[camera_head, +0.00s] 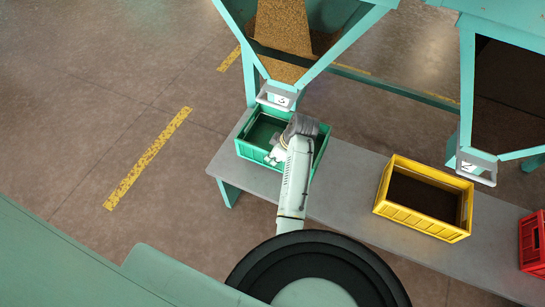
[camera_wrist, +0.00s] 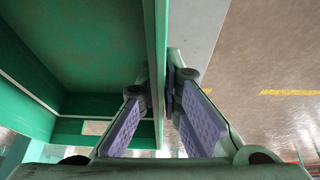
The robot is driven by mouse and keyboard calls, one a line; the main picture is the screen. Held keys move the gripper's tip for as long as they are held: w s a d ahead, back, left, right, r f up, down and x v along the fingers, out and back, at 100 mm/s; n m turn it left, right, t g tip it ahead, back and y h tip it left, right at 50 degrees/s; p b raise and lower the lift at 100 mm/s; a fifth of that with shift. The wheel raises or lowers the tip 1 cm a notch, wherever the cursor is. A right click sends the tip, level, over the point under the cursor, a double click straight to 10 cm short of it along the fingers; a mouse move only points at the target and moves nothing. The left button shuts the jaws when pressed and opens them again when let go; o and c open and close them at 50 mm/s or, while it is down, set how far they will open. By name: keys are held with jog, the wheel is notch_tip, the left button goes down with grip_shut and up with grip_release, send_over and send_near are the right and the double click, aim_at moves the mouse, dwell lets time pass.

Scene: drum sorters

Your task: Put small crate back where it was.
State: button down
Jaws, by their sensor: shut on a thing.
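The small crate is most likely the green crate (camera_head: 250,154), which stands at the left end of the grey bench under a hopper spout. My gripper (camera_head: 276,151) reaches over the bench to its near side, and my wrist hides part of the crate. In the wrist view, my gripper (camera_wrist: 161,84) has one purple-padded finger on each side of the crate's thin green wall (camera_wrist: 155,45), shut on it. The visible inside of the crate looks empty. I cannot tell whether the crate rests fully on the bench.
A yellow crate (camera_head: 420,222) with dark contents stands mid-bench, and a red crate (camera_head: 531,258) at the right. The left hopper (camera_head: 322,72) holds brown grain; its spout (camera_head: 277,97) hangs close above the green crate. The grey bench (camera_head: 345,195) is bare between green and yellow crates.

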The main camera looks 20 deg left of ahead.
jog(key=shift+w+a+f, duration=0.1)
jog(key=shift+w+a, duration=0.35)
jog(key=shift+w, duration=0.1)
jog(key=shift+f+p, duration=0.6)
jog(key=shift+f, duration=1.1)
jog(key=c, duration=1.8)
grip_release()
jog(key=shift+d, duration=0.1)
jog(key=b+v, duration=0.2)
jog(key=v, duration=1)
